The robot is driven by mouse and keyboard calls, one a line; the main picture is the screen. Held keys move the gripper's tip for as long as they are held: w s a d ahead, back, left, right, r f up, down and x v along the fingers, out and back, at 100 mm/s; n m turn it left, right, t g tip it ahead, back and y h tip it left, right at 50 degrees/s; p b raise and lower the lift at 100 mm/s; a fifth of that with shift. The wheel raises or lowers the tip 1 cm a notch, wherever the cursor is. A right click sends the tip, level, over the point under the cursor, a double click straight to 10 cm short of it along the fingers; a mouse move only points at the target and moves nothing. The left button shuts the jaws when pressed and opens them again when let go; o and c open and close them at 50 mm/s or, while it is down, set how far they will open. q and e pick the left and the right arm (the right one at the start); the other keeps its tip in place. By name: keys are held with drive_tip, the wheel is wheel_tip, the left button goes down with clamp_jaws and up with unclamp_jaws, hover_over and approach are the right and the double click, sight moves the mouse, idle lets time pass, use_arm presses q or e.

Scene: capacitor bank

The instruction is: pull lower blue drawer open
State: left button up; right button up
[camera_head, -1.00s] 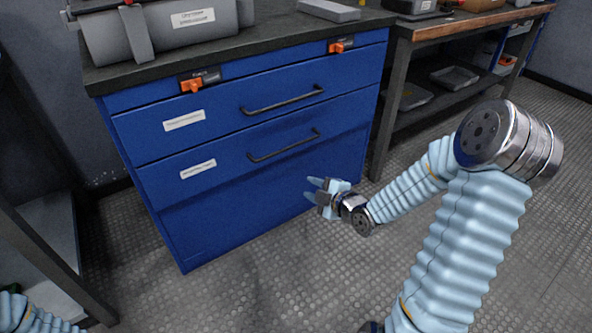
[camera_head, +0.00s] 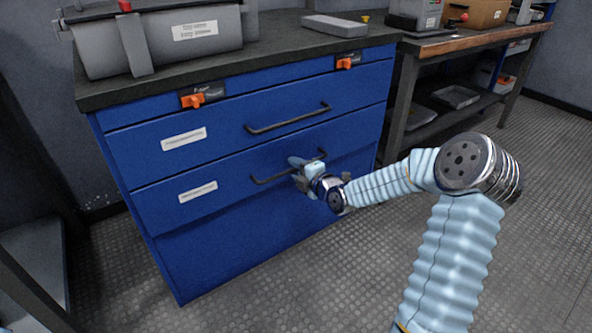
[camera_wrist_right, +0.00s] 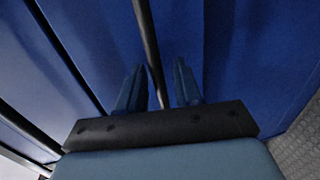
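In the right wrist view, the bar (camera_wrist_right: 147,35) runs between the two separated fingers of my right gripper (camera_wrist_right: 159,68). The fingers stand on either side of the bar, with gaps showing; I cannot tell whether either touches it. My left gripper is not in view.
The upper drawer (camera_head: 225,140) is shut, with its own bar handle (camera_head: 288,120). Orange latches (camera_head: 193,100) sit above it. A workbench (camera_head: 470,42) stands at right. The floor before the cabinet is open.

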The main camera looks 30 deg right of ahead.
drive_tip(key=shift+w, duration=0.2)
drive_tip(key=shift+c, duration=0.3)
clamp_jaws()
drive_tip(key=shift+s, duration=0.1)
